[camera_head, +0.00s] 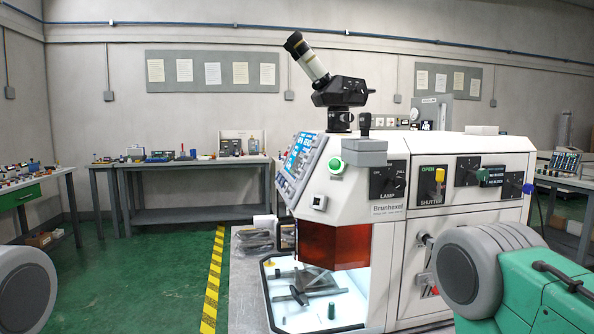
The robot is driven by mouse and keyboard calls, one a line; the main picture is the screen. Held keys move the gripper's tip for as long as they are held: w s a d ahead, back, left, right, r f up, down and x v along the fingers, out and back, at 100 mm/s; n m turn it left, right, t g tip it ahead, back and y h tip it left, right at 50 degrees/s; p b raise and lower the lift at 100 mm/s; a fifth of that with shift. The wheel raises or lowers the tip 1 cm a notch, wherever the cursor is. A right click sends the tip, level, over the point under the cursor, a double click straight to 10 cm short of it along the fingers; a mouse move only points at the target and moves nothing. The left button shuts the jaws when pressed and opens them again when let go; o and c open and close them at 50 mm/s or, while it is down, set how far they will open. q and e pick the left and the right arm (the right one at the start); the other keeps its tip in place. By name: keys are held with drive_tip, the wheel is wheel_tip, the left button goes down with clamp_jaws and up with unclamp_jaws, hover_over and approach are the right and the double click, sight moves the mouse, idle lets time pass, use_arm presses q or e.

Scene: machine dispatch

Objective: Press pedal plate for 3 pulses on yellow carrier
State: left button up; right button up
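A white Brunhexel machine (460,235) stands at centre right, with a microscope eyepiece (307,58) on top. Below its amber shield (335,245) is a lit white work chamber (350,300). Inside are a dark metal fixture (318,282), a small dark green cylinder (331,311) and small items at the back left, one yellowish. I cannot make out which of these, if any, is the yellow carrier. No pedal plate is visible; the floor in front of the machine is outside the picture. Neither gripper is in view; only parts of my arms show at the lower left and lower right.
The machine has a green button (336,165), a lamp switch (387,181) and a shutter switch with a yellow handle (440,175). A metal side table (243,290) adjoins its left. Yellow-black floor tape (213,280) crosses green floor (140,285), which is clear at left. Workbenches (185,163) line the back wall.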

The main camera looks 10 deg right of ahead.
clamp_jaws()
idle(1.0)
